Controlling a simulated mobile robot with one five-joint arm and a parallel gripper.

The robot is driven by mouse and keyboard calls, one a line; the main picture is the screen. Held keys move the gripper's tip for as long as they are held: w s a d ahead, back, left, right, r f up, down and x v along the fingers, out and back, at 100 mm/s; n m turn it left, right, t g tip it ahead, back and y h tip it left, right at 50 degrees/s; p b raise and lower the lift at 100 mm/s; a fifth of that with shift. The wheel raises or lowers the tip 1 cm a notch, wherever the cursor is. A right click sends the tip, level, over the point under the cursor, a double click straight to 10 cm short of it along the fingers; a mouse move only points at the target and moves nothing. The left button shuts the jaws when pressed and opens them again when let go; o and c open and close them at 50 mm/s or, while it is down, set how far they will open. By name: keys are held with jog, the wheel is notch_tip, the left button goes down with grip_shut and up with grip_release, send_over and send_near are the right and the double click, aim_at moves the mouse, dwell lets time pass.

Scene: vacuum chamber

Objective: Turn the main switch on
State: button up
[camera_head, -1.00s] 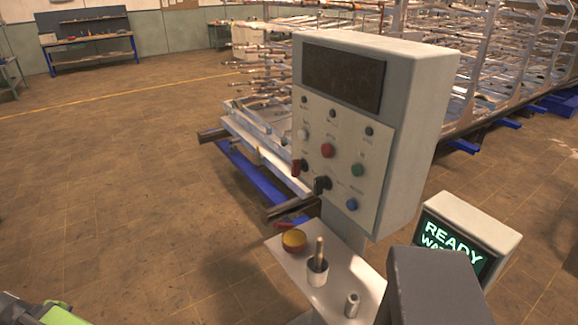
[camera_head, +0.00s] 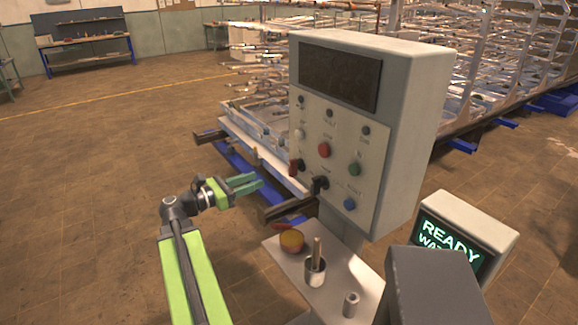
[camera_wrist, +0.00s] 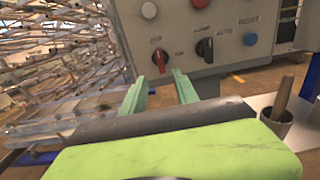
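The control box (camera_head: 350,125) stands upright with a dark display and several buttons and knobs. A red-handled rotary switch (camera_head: 294,166) sits at the lower left of its panel; it also shows in the wrist view (camera_wrist: 160,61), with its handle roughly upright. A black rotary switch (camera_head: 319,184) is to its right and also shows in the wrist view (camera_wrist: 205,49). The panel labels are too small to read surely. My gripper (camera_head: 255,182) is open and empty, left of the panel. In the wrist view its fingers (camera_wrist: 157,80) point toward the red switch, apart from it.
Below the box, a small shelf (camera_head: 325,275) carries a yellow-red round item (camera_head: 291,240), a cup with a stick (camera_head: 315,268) and a small metal cylinder (camera_head: 351,304). A "READY" screen (camera_head: 450,240) stands at right. Metal racks are behind; the floor at left is clear.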

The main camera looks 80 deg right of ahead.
aim_at(290, 168)
jog(key=x, duration=1.3)
jog(key=shift+s+d, duration=0.25)
grip_shut()
